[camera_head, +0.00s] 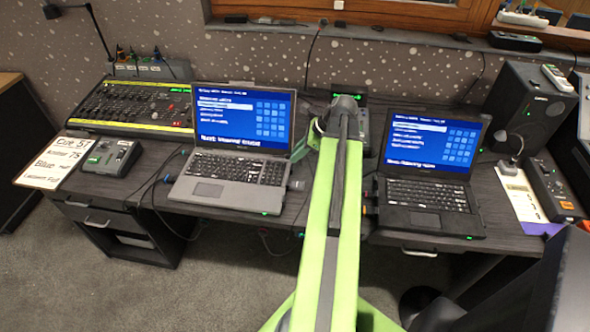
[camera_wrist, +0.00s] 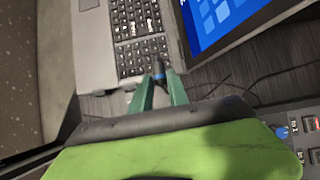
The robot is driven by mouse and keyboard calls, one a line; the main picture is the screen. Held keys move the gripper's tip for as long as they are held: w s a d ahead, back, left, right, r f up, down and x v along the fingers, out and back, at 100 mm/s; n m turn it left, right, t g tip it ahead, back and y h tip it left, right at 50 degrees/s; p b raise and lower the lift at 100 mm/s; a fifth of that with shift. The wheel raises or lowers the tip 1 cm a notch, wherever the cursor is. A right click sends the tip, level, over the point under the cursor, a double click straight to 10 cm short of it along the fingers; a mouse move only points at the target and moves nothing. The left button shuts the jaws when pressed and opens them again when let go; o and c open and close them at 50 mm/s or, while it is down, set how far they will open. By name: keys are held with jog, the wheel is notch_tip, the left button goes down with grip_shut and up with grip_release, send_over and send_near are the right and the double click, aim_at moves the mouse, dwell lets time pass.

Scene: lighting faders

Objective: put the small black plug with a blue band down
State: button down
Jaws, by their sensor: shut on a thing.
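The small black plug with a blue band (camera_wrist: 159,71) is between the fingertips of my gripper (camera_wrist: 159,82) in the wrist view, and the gripper is shut on it. In that view the plug shows just beside the keyboard edge of a laptop (camera_wrist: 95,45); I cannot tell its height above the desk. In the head view my green arm reaches over the desk between the left laptop (camera_head: 225,170) and the right laptop (camera_head: 425,190). My gripper (camera_head: 316,130) is partly hidden there behind the arm, and the plug is not visible.
The dark desk (camera_head: 295,205) holds a lighting console (camera_head: 135,105), a small control box (camera_head: 112,157), a paper sign (camera_head: 55,163) and, at right, a speaker (camera_head: 530,100). Cables run behind and beside the left laptop.

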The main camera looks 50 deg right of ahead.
notch_tip(320, 180, down, 4)
jog(key=b, duration=0.4)
jog(key=shift+f, duration=0.25)
jog(key=shift+r, duration=0.25)
jog(key=shift+f, duration=0.2)
jog(key=c, duration=1.3)
grip_release()
jog(key=shift+r, duration=0.15)
jog(key=p+v, duration=1)
jog(key=v, duration=0.2)
jog(key=shift+a+r, duration=0.1)
jog(key=shift+a, duration=0.05)
